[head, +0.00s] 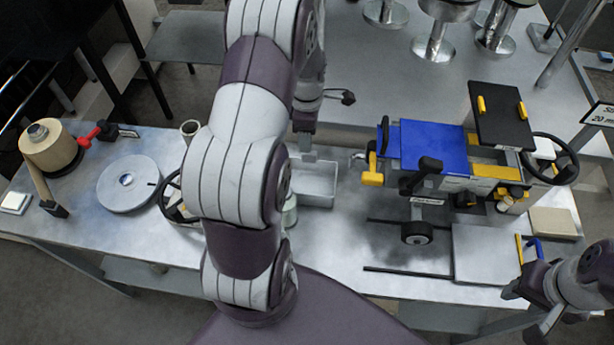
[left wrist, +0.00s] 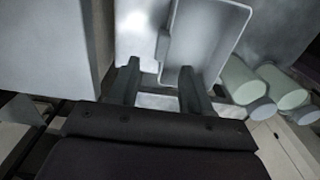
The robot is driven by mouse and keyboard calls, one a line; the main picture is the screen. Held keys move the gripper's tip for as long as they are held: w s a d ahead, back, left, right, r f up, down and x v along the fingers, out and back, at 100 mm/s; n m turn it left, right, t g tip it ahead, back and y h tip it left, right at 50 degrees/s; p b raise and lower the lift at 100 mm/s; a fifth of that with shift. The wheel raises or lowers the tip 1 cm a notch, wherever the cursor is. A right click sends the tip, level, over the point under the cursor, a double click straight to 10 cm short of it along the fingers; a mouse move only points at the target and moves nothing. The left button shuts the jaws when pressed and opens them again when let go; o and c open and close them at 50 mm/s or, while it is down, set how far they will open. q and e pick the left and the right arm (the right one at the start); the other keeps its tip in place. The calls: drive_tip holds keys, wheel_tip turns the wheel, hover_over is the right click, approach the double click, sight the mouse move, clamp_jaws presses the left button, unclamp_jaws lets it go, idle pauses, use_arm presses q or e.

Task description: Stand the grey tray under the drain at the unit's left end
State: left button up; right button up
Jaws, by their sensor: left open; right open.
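The grey tray (head: 318,186) is a shallow open box on the bench, left of the blue and yellow unit (head: 435,148). My left gripper (head: 308,155) is at the tray's far left edge, partly hidden by its own arm. In the left wrist view the open fingers (left wrist: 158,88) straddle the line of the wall of the tray (left wrist: 212,35); whether they touch it I cannot tell. A small spout-like part (head: 358,156) shows at the unit's left end, with a yellow block below it. My right gripper (head: 528,300) is open and empty at the bench's front right.
Pale green bottles (left wrist: 272,85) stand close beside the tray. A grey disc (head: 128,183) and a kraft roll (head: 50,147) lie to the left. Dark rods (head: 405,272) and a grey plate (head: 485,250) lie in front of the unit.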

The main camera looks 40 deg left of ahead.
use_arm(q)
drive_tip(key=p, duration=0.2)
approach(307, 178)
drive_tip(key=w+f, duration=0.1)
drive_tip(key=w+a+f, duration=0.1)
drive_tip(key=shift+w+a+f, duration=0.1)
drive_tip(key=shift+w+f, duration=0.05)
drive_tip(key=shift+w, duration=0.15)
drive_tip(key=shift+a+f, duration=0.1)
drive_tip(key=shift+f, duration=0.35)
drive_tip(key=shift+r, duration=0.1)
clamp_jaws()
